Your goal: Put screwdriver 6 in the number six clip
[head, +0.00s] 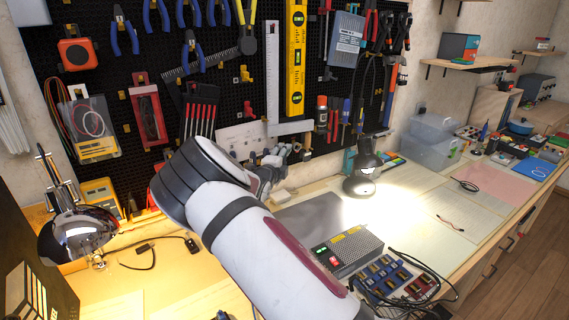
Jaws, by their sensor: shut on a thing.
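My gripper (272,165) shows only in part in the head view, beyond the end of my white arm, close to the lower pegboard. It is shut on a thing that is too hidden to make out. Several screwdrivers hang in a row on the pegboard (262,98), right of the metal square; one has a blue handle (346,110) and one a red handle (334,112). I cannot read any numbers, so I cannot tell which is screwdriver 6 or which clip is number six. My arm covers part of the lower board.
A yellow level (296,60) and a metal square (290,128) hang near my gripper. A lit black lamp (362,175) stands on the bench to the right. A grey power box (347,251) and a chrome lamp (75,235) flank my arm. The bench's right side has free room.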

